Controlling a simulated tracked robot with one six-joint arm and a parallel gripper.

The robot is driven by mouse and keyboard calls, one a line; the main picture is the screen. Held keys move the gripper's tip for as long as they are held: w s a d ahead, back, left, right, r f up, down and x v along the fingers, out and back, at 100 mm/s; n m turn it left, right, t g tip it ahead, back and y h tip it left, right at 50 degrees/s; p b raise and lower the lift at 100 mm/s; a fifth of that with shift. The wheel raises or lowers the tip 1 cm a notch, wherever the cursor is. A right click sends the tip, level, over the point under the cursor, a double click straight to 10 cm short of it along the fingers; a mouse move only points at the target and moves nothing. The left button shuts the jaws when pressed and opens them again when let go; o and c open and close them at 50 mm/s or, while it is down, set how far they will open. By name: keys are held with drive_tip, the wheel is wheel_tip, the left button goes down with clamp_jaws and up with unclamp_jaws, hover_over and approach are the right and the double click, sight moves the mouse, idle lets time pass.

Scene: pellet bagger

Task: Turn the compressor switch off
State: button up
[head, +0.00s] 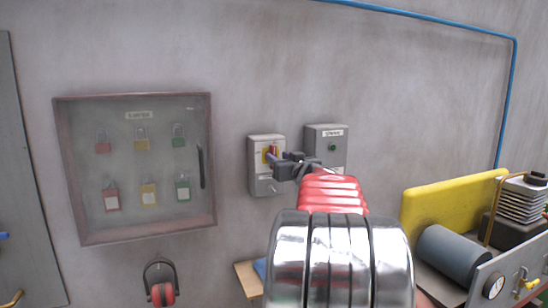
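Two grey boxes hang side by side on the wall. The left box (265,180) has a red rotary handle (274,150) on a yellow plate, and a small knob-like part low on its front. The right box (340,129) has a label too small to read surely and a green round light or button (332,147). I cannot tell for sure which one is the compressor switch. My gripper (273,157) is in front of the left box, with its fingers at the red handle. It partly hides the handle, so I cannot tell whether they touch or grip it.
A glass-fronted cabinet (137,234) with several padlocks hangs to the left. A compressor (454,253) with a yellow guard (452,199) stands at the right. A blue pipe (430,20) runs along the wall.

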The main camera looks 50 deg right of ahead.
sight(275, 155)
drive_tip(key=shift+x, duration=1.95)
drive_tip(key=shift+c, duration=0.7)
